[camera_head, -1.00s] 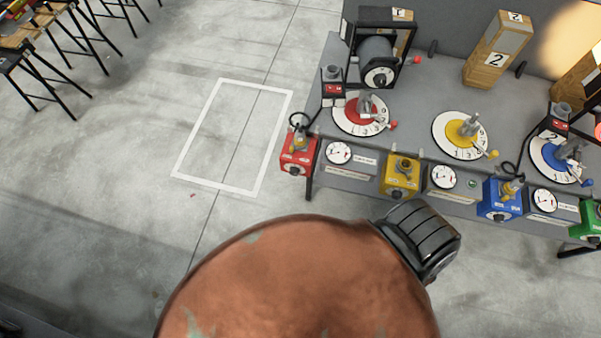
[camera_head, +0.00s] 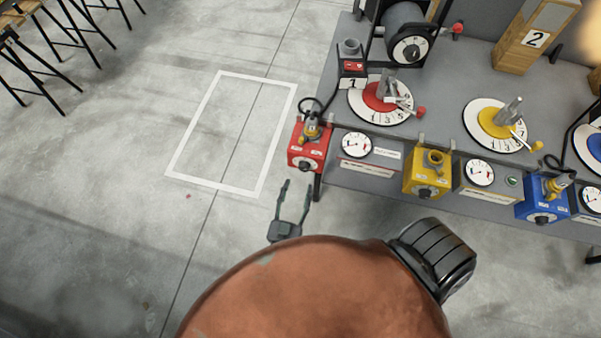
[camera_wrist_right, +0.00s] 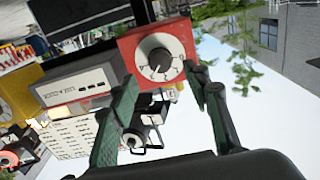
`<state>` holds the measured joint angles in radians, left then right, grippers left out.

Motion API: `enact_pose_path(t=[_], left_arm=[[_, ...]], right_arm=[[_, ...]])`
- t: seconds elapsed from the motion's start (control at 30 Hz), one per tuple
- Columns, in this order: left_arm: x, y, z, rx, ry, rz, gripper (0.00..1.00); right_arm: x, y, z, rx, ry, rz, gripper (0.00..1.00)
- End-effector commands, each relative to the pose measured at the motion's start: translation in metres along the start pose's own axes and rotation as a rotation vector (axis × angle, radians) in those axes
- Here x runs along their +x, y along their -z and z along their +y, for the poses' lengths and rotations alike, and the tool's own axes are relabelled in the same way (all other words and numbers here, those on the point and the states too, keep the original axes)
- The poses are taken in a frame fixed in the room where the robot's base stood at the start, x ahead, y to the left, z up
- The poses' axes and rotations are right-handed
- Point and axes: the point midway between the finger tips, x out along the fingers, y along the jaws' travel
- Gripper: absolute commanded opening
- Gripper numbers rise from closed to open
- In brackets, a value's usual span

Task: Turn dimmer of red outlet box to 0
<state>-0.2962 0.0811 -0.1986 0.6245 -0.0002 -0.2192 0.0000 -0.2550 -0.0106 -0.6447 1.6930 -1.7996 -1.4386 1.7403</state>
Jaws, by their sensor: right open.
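The red outlet box (camera_head: 307,157) hangs at the left front corner of the workbench, with a plug and black cable on top. Its dimmer is a black knob on the front face. In the right wrist view the red box (camera_wrist_right: 178,37) appears tilted, with the dimmer knob (camera_wrist_right: 160,61) on a white dial; I cannot read the setting. My right gripper (camera_head: 297,184) is open and empty, just in front of and below the red box. In the right wrist view the fingers of the right gripper (camera_wrist_right: 163,82) are spread below and around the dial, apparently not touching the knob. My left gripper is not in view.
A yellow outlet box (camera_head: 428,172) and a blue one (camera_head: 543,200) hang farther right along the bench edge, with gauges between them. A red dial plate (camera_head: 365,101) and a cable reel (camera_head: 407,45) stand on the workbench (camera_head: 445,95).

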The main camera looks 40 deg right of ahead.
Motion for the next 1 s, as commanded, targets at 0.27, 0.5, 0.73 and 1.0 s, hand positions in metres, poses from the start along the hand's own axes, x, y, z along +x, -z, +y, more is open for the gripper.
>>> enact_pose_path(t=[0.27,0.5,0.73,1.0], left_arm=[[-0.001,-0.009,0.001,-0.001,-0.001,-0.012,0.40],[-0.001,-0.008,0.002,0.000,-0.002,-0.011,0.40],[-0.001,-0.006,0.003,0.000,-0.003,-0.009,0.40],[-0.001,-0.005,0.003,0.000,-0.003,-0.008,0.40]], right_arm=[[0.045,0.000,0.000,-0.003,0.001,0.001,0.44],[0.064,-0.001,0.000,-0.005,0.001,-0.002,0.44],[0.065,-0.001,0.000,-0.005,0.002,-0.003,0.44],[0.065,-0.001,0.000,-0.006,0.002,-0.003,0.28]])
